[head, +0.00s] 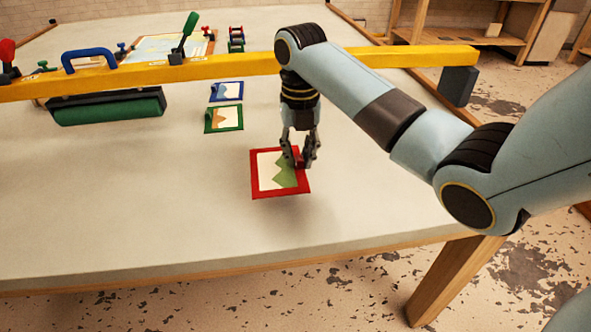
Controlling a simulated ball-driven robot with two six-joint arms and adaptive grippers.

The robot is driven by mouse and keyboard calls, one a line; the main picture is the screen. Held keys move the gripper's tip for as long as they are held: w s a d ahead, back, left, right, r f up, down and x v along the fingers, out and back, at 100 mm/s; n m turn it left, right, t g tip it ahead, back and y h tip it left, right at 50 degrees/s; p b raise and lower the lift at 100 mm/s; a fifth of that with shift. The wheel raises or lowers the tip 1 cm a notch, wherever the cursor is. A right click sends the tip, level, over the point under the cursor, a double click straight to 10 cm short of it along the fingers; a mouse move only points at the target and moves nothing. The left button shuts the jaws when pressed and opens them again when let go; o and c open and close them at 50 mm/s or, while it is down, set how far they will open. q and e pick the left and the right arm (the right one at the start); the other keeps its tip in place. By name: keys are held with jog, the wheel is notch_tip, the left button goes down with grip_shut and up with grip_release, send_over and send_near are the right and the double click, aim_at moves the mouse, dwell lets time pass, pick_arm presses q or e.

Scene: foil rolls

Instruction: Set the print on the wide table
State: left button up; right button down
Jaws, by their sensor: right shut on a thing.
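The print with a red frame (258,193) shows a green shape on cream. It is in the middle of the head view, over the pale top of the wide table (110,225). My right gripper (300,163) points down and is shut on the print's right part, at a small red piece there. A soft shadow shows below the print; I cannot tell surely whether it touches the table. My left gripper is not in view. A blue-framed print (226,92) and a green-framed print (224,119) lie farther back on the table.
A long yellow beam (220,66) with clamps and a blue handle (88,57) crosses the table behind the prints. A green roller (110,111) is at the left. A colourful sheet (155,47) lies at the back. The table's front left is clear.

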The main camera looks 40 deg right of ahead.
aim_at(295, 169)
jog(key=shift+w+f, duration=0.5)
jog(key=shift+w, duration=0.25)
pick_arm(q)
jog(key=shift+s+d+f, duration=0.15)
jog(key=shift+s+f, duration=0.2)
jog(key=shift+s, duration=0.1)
pick_arm(e)
jog(key=shift+f, duration=1.9)
jog(key=shift+f, duration=0.15)
jog(key=c, duration=1.3)
grip_release()
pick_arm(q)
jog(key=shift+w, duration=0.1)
pick_arm(e)
jog(key=shift+o, duration=0.2)
notch_tip(295, 169, up, 12)
jog(key=shift+r, duration=0.15)
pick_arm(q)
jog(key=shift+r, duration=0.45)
